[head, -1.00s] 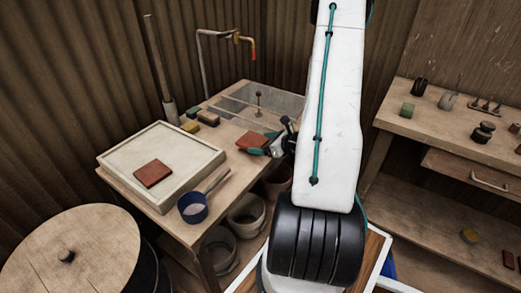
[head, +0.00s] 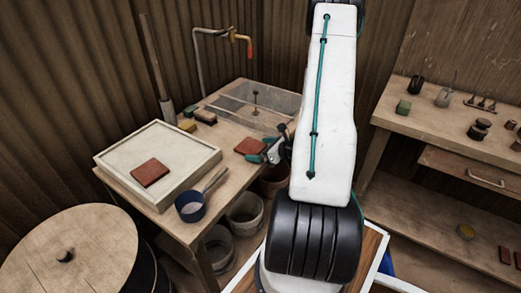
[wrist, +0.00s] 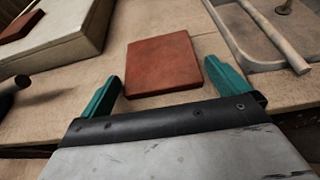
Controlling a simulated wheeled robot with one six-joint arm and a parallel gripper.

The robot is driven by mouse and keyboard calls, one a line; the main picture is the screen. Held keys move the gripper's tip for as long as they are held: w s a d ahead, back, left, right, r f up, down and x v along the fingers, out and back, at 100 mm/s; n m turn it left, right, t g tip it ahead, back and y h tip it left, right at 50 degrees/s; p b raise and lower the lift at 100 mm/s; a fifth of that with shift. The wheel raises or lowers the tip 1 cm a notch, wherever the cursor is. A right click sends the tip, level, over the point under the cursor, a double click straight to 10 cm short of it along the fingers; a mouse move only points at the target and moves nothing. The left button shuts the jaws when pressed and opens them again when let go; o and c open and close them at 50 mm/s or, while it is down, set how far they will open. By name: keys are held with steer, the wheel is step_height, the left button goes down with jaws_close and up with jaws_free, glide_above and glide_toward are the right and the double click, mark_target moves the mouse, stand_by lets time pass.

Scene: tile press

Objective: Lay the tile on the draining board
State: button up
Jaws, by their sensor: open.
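A square red-brown tile (head: 250,146) lies flat on the wooden bench near the basin. It shows whole in the wrist view (wrist: 162,65), ahead of and between the green fingers. My gripper (head: 264,151) is open and empty, at the tile's right side in the head view; the fingers do not clamp it. A cream board with a raised rim (head: 195,178) stands on the bench at left, with another red tile (head: 150,173) on it. I cannot tell for certain whether this is the draining board. My arm hides part of the bench's right end.
A grey basin (head: 285,103) with a rod across it is set behind the tile. Small blocks (head: 204,116) lie behind. Bare bench lies between board and tile.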

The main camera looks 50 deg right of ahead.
steer(key=a+v, duration=0.1)
steer(key=v, duration=1)
steer(key=w+a+r+n+g+y, duration=0.35)
steer(key=a+r+n, duration=0.55)
steer(key=a, duration=0.3)
steer(key=w+a+r+n+g+y, duration=0.3)
steer(key=a+r+n+g+y, duration=0.2)
steer(key=a+r+n, duration=0.6)
steer(key=s+a+r+n+g+h, duration=0.1)
steer(key=s+a+r+n+h, duration=0.3)
steer(key=s+n, duration=0.3)
steer(key=s+a+r+n+g+h, duration=0.2)
steer(key=s+a+r+n+h, duration=0.3)
steer(key=s+a+n, duration=0.2)
steer(key=shift+s+a+n, duration=0.2)
steer(key=shift+a+n, duration=0.1)
steer(key=shift+n, duration=0.3)
